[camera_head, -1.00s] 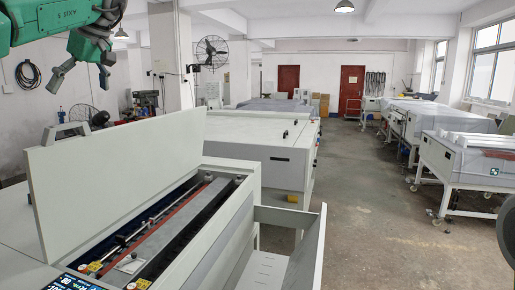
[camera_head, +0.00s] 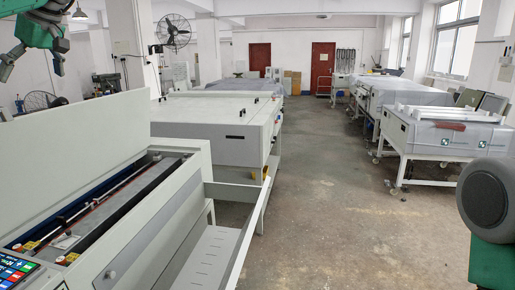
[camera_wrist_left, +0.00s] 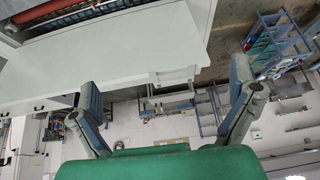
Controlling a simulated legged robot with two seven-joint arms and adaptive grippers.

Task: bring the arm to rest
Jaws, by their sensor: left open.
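My left gripper (camera_head: 32,66) hangs at the top left of the head view, on a green arm. Its two grey fingers are spread and nothing is between them. It is raised above the plate processor (camera_head: 130,262), whose lid (camera_head: 70,140) stands open. In the left wrist view the same gripper (camera_wrist_left: 165,90) shows its fingers wide apart, with the processor's pale panel beyond them. A grey rounded part and a green part at the right edge of the head view seem to be of my right arm; no right fingers show.
A tray (camera_head: 215,250) sticks out from the processor's right side. A large white machine (camera_head: 205,125) stands behind it. More grey machines (camera_head: 445,130) line the right side. The floor aisle (camera_head: 320,190) between them is clear. A wall fan (camera_head: 173,31) hangs at the back left.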

